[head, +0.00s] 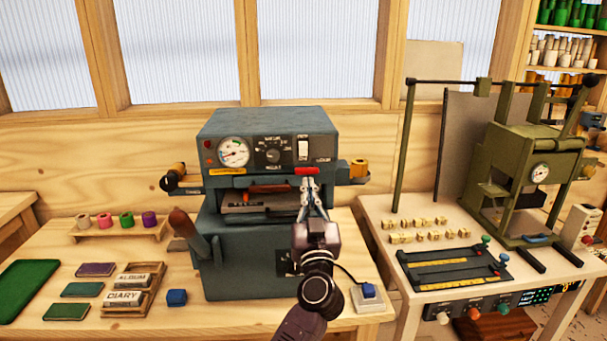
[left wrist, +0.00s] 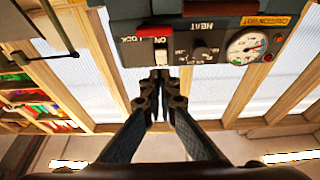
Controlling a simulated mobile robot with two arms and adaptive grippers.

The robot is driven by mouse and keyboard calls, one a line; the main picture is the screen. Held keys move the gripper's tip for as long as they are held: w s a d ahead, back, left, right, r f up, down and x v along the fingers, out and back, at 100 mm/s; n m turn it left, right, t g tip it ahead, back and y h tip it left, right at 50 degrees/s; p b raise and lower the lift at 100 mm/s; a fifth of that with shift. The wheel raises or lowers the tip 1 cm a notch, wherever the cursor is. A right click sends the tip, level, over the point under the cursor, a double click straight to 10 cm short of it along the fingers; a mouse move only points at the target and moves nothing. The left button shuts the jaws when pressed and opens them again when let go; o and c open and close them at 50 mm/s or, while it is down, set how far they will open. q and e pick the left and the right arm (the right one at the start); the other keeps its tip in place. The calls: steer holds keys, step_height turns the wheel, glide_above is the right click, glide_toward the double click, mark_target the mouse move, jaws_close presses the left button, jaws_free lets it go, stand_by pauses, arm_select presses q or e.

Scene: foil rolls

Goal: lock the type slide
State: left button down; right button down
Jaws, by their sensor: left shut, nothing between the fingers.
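The blue-grey foil press (head: 265,135) stands on the wooden bench. A short red handle (head: 307,171) sticks out on its front, under the on/off switch and the LOCK label. The handle also shows in the left wrist view (left wrist: 127,19). The slide with metal type (head: 245,202) sits in the press opening, left of my gripper; its right end is hidden. My left gripper (head: 311,181) is shut and empty, its tips just below the red handle. In the left wrist view its fingertips (left wrist: 160,76) are close together, apart from the handle. My right gripper is not in view.
The press has a gauge (head: 234,151), a dial (head: 273,156) and a side lever (head: 184,225). On the bench are a foil rack (head: 118,235), a type tray (head: 138,290), a blue block (head: 177,297) and a button box (head: 369,297). A green press (head: 530,165) stands right.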

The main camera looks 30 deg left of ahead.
arm_select(q)
steer(key=shift+s+a+r, duration=0.1)
steer(key=shift+a+r, duration=0.05)
steer(key=shift+r, duration=0.4)
step_height(320, 180, up, 3)
glide_above(303, 171)
steer(key=s+d, duration=0.1)
steer(key=s, duration=0.1)
steer(key=shift+r, duration=0.15)
step_height(303, 171, down, 3)
steer(key=shift+r+b, duration=0.1)
steer(key=shift+b, duration=0.3)
steer(key=shift+f, duration=0.65)
